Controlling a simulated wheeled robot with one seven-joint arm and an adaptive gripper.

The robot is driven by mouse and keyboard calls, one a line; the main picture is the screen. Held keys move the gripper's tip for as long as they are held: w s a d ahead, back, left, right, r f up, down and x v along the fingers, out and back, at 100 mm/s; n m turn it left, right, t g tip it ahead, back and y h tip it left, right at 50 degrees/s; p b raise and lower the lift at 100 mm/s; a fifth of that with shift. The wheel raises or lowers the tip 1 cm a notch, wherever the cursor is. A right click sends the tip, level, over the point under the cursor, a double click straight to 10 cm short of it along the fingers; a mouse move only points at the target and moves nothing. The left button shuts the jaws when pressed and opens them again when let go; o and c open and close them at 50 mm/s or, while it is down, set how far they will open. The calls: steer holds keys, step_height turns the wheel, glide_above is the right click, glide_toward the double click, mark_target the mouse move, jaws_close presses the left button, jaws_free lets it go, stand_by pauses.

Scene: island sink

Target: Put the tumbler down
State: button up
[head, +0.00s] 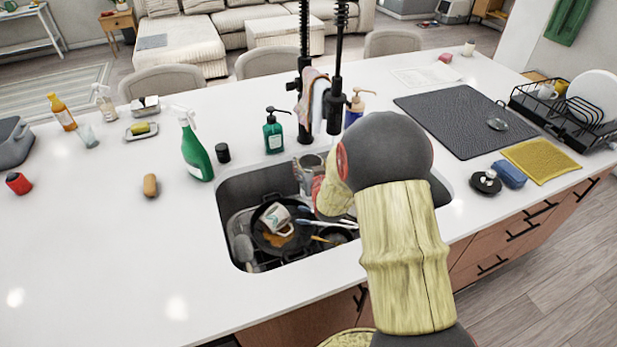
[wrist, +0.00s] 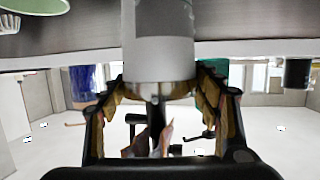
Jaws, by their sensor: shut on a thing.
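A grey tumbler (wrist: 157,60) is between the fingers of my gripper (wrist: 157,98) in the wrist view, which looks upside down. The fingers are closed on its end nearest the camera. In the head view, the grey tumbler (head: 310,166) is at the back of the sink basin, in front of the black faucet. My gripper there is mostly hidden by my arm. I cannot tell whether the tumbler touches anything below it.
A green spray bottle (head: 194,150), a teal soap bottle (head: 273,135) and the black faucet (head: 305,75) stand close by. The counter (head: 90,250) at left is largely clear.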

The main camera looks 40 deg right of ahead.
mark_target(309, 166)
steer(key=w+f, duration=0.1)
steer(key=w+d+f+b, duration=0.1)
steer(key=f, duration=0.1)
steer(key=w+f, duration=0.1)
steer(key=shift+w+d+f, duration=0.1)
steer(key=shift+d+f, duration=0.15)
steer(key=shift+d, duration=0.1)
steer(key=shift+f+b, duration=0.95)
steer(key=shift+f, duration=0.55)
steer(key=shift+f, duration=0.2)
steer(key=o, duration=2)
steer(key=shift+o, duration=0.2)
